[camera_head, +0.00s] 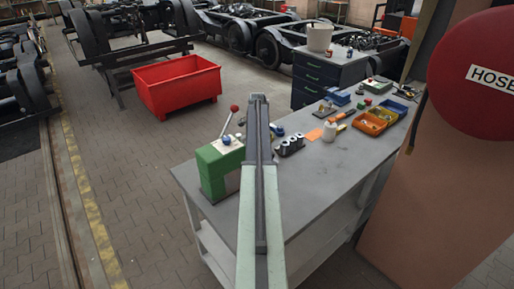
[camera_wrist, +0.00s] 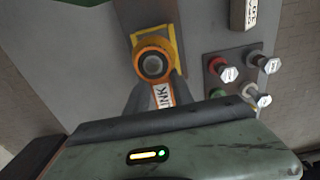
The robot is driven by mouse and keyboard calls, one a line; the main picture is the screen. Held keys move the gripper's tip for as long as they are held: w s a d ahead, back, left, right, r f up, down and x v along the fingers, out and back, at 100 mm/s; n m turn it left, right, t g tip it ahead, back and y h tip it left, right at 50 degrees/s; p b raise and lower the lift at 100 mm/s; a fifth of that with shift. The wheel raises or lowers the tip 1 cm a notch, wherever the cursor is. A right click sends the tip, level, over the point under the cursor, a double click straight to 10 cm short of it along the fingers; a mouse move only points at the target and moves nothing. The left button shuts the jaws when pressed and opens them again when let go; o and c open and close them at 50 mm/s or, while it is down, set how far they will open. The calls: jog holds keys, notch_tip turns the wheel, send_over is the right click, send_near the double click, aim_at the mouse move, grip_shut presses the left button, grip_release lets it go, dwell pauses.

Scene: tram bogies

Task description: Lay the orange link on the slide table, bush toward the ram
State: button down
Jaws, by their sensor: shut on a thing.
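The orange link (camera_wrist: 146,42) is in the wrist view, its round bush end at the top around a dark hole, with a white label reading "LINK" below it. My gripper (camera_wrist: 158,92) is shut on the link below the bush. A yellow outline (camera_wrist: 172,40) shows on the grey surface behind the bush; I cannot tell whether the link touches that surface. In the head view a green press (camera_head: 218,168) with a red-knobbed lever stands on the bench's left end, beside my arm. My gripper and the link are not clearly visible there. I cannot make out the ram.
Red, green and white-capped push buttons (camera_wrist: 240,80) sit to the right in the wrist view. A red hose reel (camera_head: 480,110) is at right. A red crate (camera_head: 178,87) stands on the floor.

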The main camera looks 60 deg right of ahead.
jog(key=shift+f+b, duration=2.6)
jog(key=shift+f, duration=0.1)
jog(key=shift+f+b, duration=1.15)
jog(key=shift+f, duration=0.05)
jog(key=c, duration=1)
grip_release()
jog(key=shift+r, duration=0.1)
notch_tip(320, 180, up, 8)
jog(key=p, duration=0.8)
jog(key=shift+a, duration=0.1)
